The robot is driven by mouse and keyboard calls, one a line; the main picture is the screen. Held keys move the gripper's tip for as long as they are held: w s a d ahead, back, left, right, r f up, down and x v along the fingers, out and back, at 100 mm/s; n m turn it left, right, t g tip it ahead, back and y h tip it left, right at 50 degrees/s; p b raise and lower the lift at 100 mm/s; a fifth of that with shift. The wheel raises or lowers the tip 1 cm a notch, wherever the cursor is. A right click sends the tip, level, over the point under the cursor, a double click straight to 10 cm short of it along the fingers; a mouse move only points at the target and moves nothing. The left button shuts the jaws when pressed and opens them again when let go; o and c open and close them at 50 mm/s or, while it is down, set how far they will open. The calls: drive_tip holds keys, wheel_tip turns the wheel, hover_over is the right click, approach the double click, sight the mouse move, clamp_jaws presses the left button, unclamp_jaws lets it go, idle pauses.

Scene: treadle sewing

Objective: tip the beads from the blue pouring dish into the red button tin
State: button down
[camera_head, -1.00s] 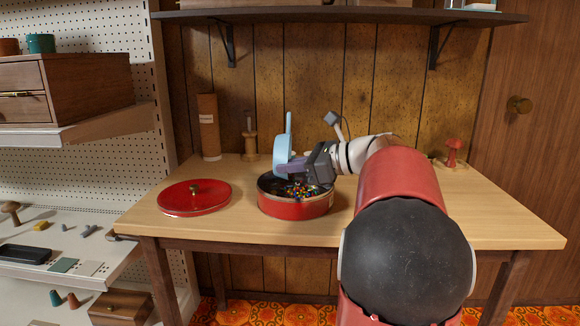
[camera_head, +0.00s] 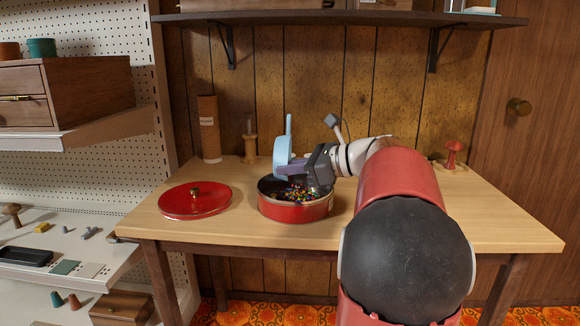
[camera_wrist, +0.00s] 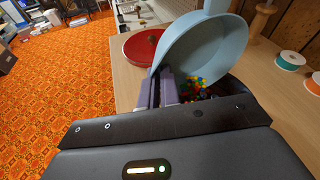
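The light blue pouring dish (camera_head: 282,152) is held tipped on its side above the red button tin (camera_head: 293,211). My gripper (camera_head: 293,168) is shut on the dish's wall, and the dish's handle sticks upward. In the wrist view the dish (camera_wrist: 207,50) looks empty inside, and my gripper's fingers (camera_wrist: 163,88) meet its rim. Many coloured beads (camera_head: 297,193) lie inside the open tin. The wrist view also shows beads (camera_wrist: 194,87) below the dish. Part of the tin's back is hidden by the dish and my gripper.
The red lid (camera_head: 195,200) lies on the wooden table (camera_head: 240,230) left of the tin. A brown cardboard tube (camera_head: 209,130) and a wooden spool stand (camera_head: 249,145) are behind. A red pincushion-like stand (camera_head: 453,153) is at the right. A dark shelf (camera_head: 340,17) hangs above.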

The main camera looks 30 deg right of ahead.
drive_tip(key=shift+f, duration=0.25)
drive_tip(key=shift+s+d+f+t, duration=0.1)
drive_tip(key=shift+d+t, duration=0.05)
drive_tip(key=shift+t, duration=0.15)
idle(0.5)
drive_tip(key=shift+y, duration=0.3)
idle(1.4)
drive_tip(key=shift+r+p, duration=0.3)
drive_tip(key=shift+p, duration=0.15)
drive_tip(key=shift+f, duration=0.25)
drive_tip(key=shift+d+f, duration=0.1)
drive_tip(key=shift+d, duration=0.05)
idle(0.5)
drive_tip(key=shift+s+t, duration=0.1)
drive_tip(key=shift+t, duration=0.3)
idle(1.3)
